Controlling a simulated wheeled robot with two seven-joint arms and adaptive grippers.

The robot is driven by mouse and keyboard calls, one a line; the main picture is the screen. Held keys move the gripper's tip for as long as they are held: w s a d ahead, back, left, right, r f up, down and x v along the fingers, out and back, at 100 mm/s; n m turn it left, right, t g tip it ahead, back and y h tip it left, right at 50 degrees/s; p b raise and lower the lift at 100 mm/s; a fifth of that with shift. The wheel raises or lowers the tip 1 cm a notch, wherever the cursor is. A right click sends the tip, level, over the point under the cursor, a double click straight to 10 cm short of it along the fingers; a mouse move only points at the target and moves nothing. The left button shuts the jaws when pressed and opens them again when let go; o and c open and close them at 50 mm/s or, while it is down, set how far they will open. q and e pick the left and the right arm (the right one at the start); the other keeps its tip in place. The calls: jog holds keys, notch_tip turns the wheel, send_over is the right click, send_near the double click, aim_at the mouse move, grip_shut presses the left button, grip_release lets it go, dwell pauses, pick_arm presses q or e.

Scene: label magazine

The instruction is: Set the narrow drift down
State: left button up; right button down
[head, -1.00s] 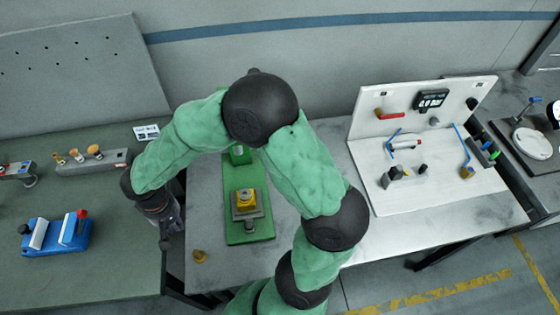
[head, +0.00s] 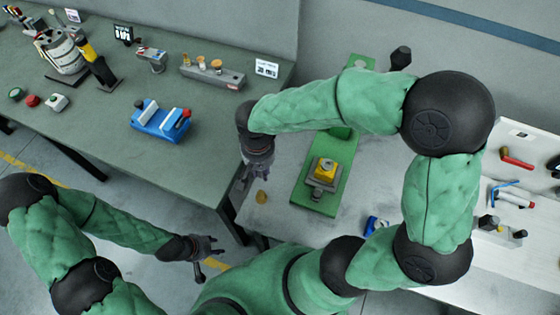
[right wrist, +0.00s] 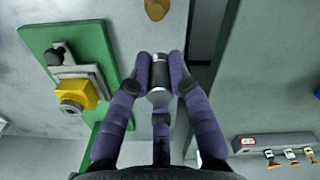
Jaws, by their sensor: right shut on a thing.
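My right gripper (head: 244,184) hangs over the near left corner of the light grey bench, by the gap to the green-topped table. In the right wrist view its fingers (right wrist: 160,72) are shut on a dark cylinder with silver bands (right wrist: 159,76), which I take to be the narrow drift. Its far end is hard to make out, and I see no contact with a surface. My left gripper (head: 218,246) is low at the left, over the floor, with its fingers spread and nothing visible in them.
A green plate (head: 333,190) with a yellow-topped fixture (head: 325,169) lies on the grey bench (head: 275,225). A small brass piece (head: 262,197) stands near the right gripper. On the green-topped table (head: 110,120) are a blue holder (head: 161,119) and a grey rack (head: 205,74) with several tools.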

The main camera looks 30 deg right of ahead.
jog(key=w+d+f, duration=0.2)
jog(key=w+d, duration=0.1)
jog(key=b, duration=0.2)
send_over(276, 168)
jog(key=f, duration=0.5)
jog(key=shift+s+a, duration=0.15)
jog(key=shift+a, duration=0.1)
jog(key=shift+d+f, duration=0.15)
jog(key=shift+f, duration=0.1)
jog(key=shift+w+d+f+b, duration=0.15)
jog(key=shift+f+b, duration=0.15)
jog(key=shift+f, duration=0.55)
jog(key=shift+w+a+f+b, duration=0.1)
jog(key=shift+f+b, duration=0.2)
jog(key=shift+f, duration=0.55)
jog(key=shift+f, duration=0.2)
jog(key=c, duration=1.1)
grip_release()
jog(key=shift+r, duration=0.1)
jog(key=shift+c, duration=0.2)
